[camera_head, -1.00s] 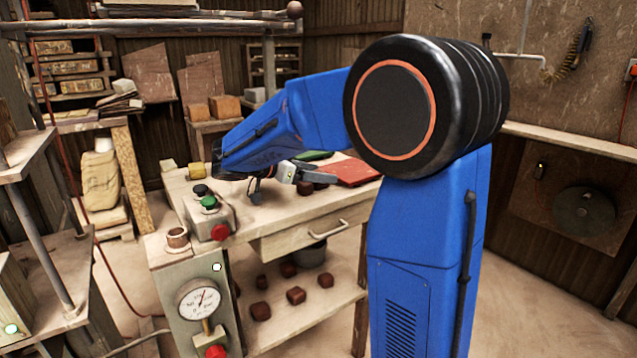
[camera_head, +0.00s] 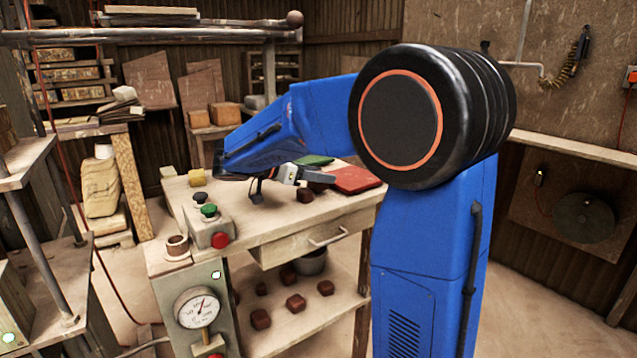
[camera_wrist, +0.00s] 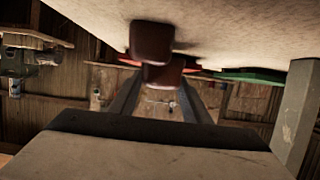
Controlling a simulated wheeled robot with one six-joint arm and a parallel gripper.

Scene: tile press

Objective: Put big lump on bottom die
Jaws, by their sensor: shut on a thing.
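My gripper (camera_head: 316,180) is low over the bench top, seen from the side in the head view. In the wrist view its two fingers (camera_wrist: 158,100) are closed around a dark brown lump, the big lump (camera_wrist: 163,75), at their far end. The lump also shows in the head view, partly hidden behind the fingers (camera_head: 317,187). A second brown lump (camera_head: 305,196) lies on the bench close by; it also shows in the wrist view (camera_wrist: 152,40). I cannot make out the bottom die in either view.
The bench (camera_head: 265,222) also bears a red flat thing (camera_head: 355,179), a green one (camera_head: 314,160) and a button box (camera_head: 210,228). Several lumps lie on its lower shelf (camera_head: 290,325). A post-and-plate frame (camera_head: 40,225) stands at the left edge. Floor is clear right of my arm.

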